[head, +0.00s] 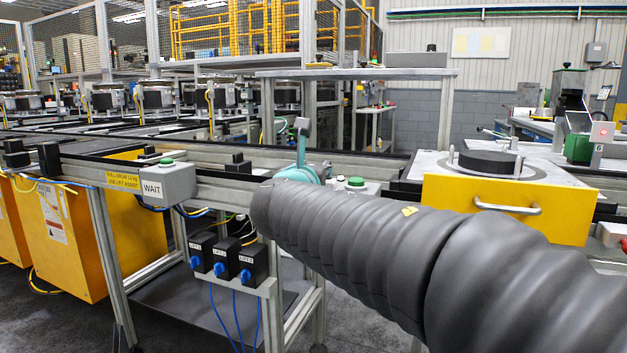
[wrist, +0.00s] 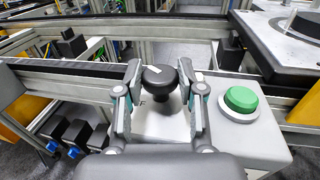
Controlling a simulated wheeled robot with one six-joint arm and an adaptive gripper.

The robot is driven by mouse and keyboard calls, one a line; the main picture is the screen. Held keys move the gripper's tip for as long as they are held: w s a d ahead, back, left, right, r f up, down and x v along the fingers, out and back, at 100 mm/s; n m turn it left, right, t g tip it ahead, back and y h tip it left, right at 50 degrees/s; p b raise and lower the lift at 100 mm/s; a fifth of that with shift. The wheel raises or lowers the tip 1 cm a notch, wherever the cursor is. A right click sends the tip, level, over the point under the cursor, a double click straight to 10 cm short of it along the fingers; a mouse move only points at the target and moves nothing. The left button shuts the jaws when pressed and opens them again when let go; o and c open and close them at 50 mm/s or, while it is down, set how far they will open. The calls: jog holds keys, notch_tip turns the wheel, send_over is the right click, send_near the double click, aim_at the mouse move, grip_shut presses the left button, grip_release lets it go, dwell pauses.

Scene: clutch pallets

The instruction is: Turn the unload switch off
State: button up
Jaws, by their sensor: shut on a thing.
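The unload switch is a black round knob (wrist: 160,78) with a pale mark on top, on a light grey control box (wrist: 255,140) in the wrist view. My gripper (wrist: 160,70) is shut on the knob, one finger on each side of it. Part of a dark letter, like an F, shows beside the knob; the rest of the label is hidden. A green button (wrist: 241,99) is to the right on the same box. In the head view my gripper (head: 298,172) is partly behind my grey arm, and the knob is hidden there; the green button (head: 356,182) shows.
A grey WAIT box (head: 165,184) with a green button stands to the left on the conveyor frame. Several blue-handled switches (head: 221,270) hang below. A yellow-fronted pallet station (head: 505,205) with a handle is at the right. Conveyor rails run behind the box.

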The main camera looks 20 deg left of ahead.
jog(key=n+y+b, duration=0.2)
jog(key=y, duration=0.1)
jog(key=n+g+y+b, duration=0.1)
jog(key=shift+w+d+f+y, duration=0.1)
jog(key=shift+d+f+y, duration=0.1)
jog(key=shift+d+y, duration=0.1)
jog(key=shift+r+n+g+y+b, duration=0.15)
jog(key=shift+n+g+y+b, duration=0.55)
jog(key=shift+n+y+b, duration=0.35)
jog(key=shift+r+y, duration=0.1)
jog(key=shift+y, duration=0.45)
jog(key=o, duration=1.1)
jog(key=shift+o, duration=0.2)
jog(key=v, duration=0.7)
jog(key=shift+d, duration=0.15)
